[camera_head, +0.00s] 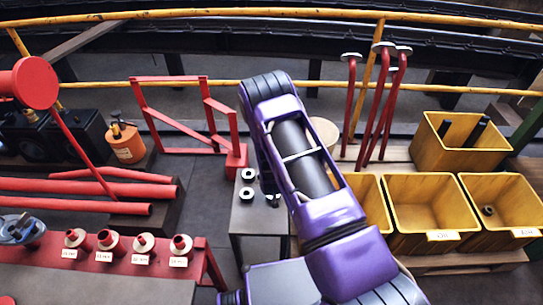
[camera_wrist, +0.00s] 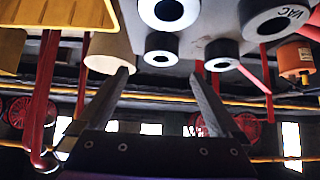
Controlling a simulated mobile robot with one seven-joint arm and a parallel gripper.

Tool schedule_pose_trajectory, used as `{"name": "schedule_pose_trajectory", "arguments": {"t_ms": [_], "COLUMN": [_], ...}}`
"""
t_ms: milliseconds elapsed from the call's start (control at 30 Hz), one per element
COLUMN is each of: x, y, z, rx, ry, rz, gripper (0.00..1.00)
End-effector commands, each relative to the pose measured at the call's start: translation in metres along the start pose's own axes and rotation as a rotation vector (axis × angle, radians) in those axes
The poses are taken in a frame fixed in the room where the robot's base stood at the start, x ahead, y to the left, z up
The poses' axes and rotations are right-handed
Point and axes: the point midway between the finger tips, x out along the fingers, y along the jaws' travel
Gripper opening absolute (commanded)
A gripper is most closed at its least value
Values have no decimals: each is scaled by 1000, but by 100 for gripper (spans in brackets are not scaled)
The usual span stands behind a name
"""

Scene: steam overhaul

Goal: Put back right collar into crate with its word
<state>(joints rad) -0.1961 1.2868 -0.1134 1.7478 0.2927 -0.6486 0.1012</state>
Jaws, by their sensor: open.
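Dark-and-white ring collars stand on a small grey table (camera_head: 262,222); in the head view I see one at the back (camera_head: 248,175), one in front of it (camera_head: 247,193) and one partly hidden by my arm (camera_head: 272,200). The wrist view shows several collars; the large one at right (camera_wrist: 280,15) bears the word VAC. My gripper (camera_wrist: 162,76) is open and empty, with collars beyond its fingertips; my arm hides it in the head view. Yellow crates stand at right: a middle one (camera_head: 398,215) and a right one (camera_head: 515,210), with white labels too small to read.
A collar (camera_head: 488,210) lies in the right crate. A third crate (camera_head: 368,190) is partly behind my arm. A raised yellow crate (camera_head: 430,150) holds dark rods. Red hooked rods (camera_head: 382,110) stand behind. A red bench (camera_head: 170,262) with labelled red fittings is at left.

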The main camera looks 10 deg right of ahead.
Motion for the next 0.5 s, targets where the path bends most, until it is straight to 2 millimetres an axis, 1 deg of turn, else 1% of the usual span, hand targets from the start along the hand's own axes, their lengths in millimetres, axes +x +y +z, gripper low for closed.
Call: {"name": "schedule_pose_trajectory", "arguments": {"t_ms": [33,100,267,500], "x": [8,15,23,58], "y": [0,0,-1,0], "z": [1,1,2,7], "rx": [0,0,-1,-2], "ry": [0,0,-1,0], "rz": [0,-1,-2,-3], "gripper": [100,100,100,100]}}
